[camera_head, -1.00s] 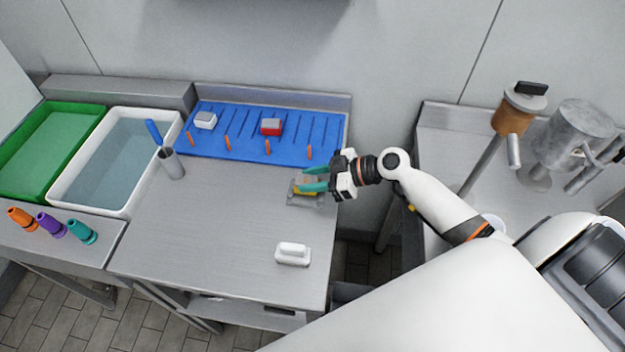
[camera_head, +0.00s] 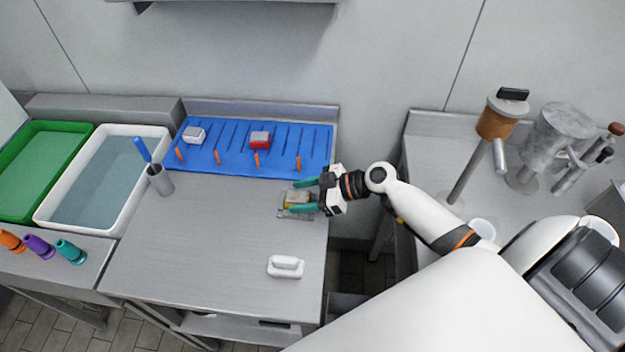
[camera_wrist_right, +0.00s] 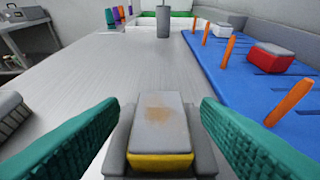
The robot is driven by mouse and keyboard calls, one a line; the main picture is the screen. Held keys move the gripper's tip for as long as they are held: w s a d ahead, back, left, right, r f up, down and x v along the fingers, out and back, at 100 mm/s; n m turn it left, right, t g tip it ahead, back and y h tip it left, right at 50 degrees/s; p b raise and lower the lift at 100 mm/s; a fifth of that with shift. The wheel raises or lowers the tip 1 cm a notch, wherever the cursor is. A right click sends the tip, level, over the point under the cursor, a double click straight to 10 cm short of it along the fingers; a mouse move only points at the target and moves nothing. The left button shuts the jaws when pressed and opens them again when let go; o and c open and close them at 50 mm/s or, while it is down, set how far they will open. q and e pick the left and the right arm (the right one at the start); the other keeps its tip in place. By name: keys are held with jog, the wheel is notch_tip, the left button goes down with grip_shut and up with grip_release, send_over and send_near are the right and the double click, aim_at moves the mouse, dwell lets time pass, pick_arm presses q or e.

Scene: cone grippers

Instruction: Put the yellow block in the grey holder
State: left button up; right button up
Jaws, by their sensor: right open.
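The yellow block (camera_wrist_right: 160,160) has a grey top with a brownish smudge and a yellow lower part. It sits between raised grey sides of the grey holder (camera_wrist_right: 118,148) on the steel table. In the head view the block (camera_head: 296,198) and the holder (camera_head: 289,212) are near the table's right edge. My right gripper (camera_head: 304,196) has teal fingers, open on either side of the block. In the right wrist view its fingers (camera_wrist_right: 160,135) stand apart from the block, with gaps on both sides. My left gripper is not in view.
A blue board (camera_head: 245,150) with orange pegs holds a white block (camera_head: 194,135) and a red block (camera_head: 260,140). A white handled object (camera_head: 285,266) lies nearer the table's front. A grey cup (camera_head: 160,181) stands at left. The table's middle is clear.

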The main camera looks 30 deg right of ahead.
jog(key=shift+s+d+r, duration=0.1)
jog(key=shift+s+d, duration=0.05)
jog(key=shift+d, duration=0.15)
jog(key=b+v, duration=0.3)
jog(key=v, duration=0.8)
jog(key=shift+r, duration=0.2)
